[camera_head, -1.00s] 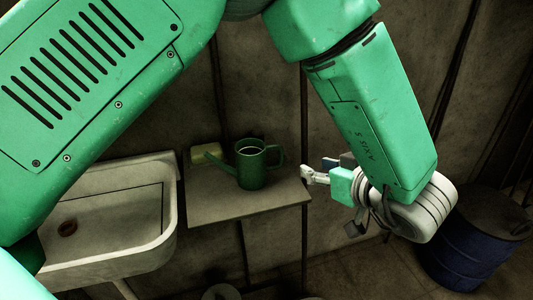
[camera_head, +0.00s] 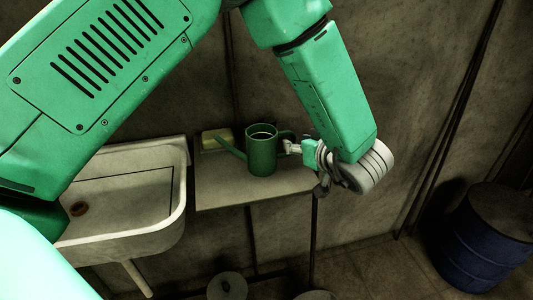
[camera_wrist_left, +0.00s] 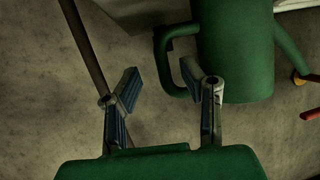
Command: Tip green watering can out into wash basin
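The green watering can (camera_head: 262,155) stands upright on a small shelf (camera_head: 240,188), its spout pointing left. Its handle is on the right side, towards my left gripper (camera_head: 291,147). In the left wrist view my left gripper (camera_wrist_left: 169,82) is open, its two fingers apart. The can (camera_wrist_left: 236,50) shows at the upper right there, with its handle (camera_wrist_left: 160,50) just beyond the fingers. The right finger overlaps the handle and can in the picture; I cannot tell if they touch. The wash basin (camera_head: 178,215) is left of the shelf, with a brown drain inside. My right gripper is out of view.
A yellowish block (camera_head: 216,138) lies at the back of the shelf, behind the spout. A blue barrel (camera_head: 485,240) stands on the floor at right. The wall is close behind the shelf. Floor between shelf and barrel looks clear.

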